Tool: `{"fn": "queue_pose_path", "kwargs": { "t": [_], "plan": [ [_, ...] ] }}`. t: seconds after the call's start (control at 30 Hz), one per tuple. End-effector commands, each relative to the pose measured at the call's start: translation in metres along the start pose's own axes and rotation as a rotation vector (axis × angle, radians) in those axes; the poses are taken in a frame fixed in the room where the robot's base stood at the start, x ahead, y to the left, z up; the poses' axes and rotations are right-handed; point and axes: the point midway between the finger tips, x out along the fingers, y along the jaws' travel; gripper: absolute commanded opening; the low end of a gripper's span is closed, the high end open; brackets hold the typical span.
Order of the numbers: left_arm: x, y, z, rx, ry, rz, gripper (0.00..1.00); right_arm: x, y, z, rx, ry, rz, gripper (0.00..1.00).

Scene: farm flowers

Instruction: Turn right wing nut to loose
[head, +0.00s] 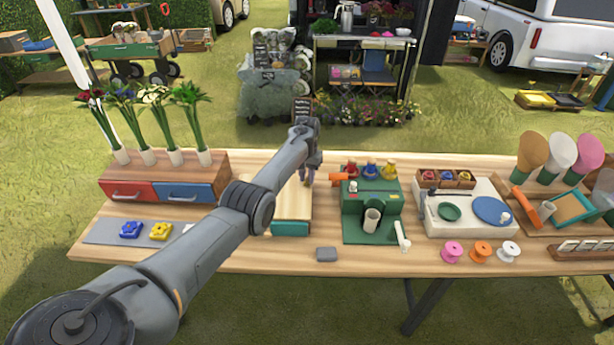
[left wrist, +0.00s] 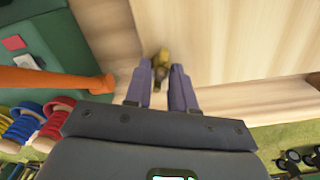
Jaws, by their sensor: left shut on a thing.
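A small brass wing nut (left wrist: 161,60) shows in the left wrist view between the tips of my left gripper (left wrist: 160,74). It sits by the edge of a pale wooden board (left wrist: 230,35). My left gripper points down with its two purple-grey fingers on either side of the nut, shut on it. In the head view, my left gripper (head: 309,178) is at the far right corner of the pale board (head: 292,200), and the nut is too small to make out there. My arm hides the board's left part; no second wing nut shows. My right gripper is not in view.
A green stand (head: 370,215) with an orange handle (head: 340,179) is close on the gripper's right. Red, blue and yellow spools (head: 371,170) stand behind it. A flower rack (head: 170,178) is at left. A grey block (head: 326,254) lies at the front edge.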

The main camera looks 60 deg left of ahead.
Motion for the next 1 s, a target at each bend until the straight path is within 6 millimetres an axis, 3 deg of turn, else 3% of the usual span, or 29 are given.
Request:
{"fn": "queue_pose_path", "kwargs": {
  "t": [0.47, 1.0],
  "plan": [
    [-0.0005, 0.0003, 0.0001, -0.077, -0.001, 0.001, 0.0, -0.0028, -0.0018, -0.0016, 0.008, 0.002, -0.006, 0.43],
    [0.0012, 0.0001, 0.0001, -0.53, -0.001, -0.001, 0.0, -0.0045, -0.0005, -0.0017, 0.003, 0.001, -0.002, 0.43]
  ]
}}
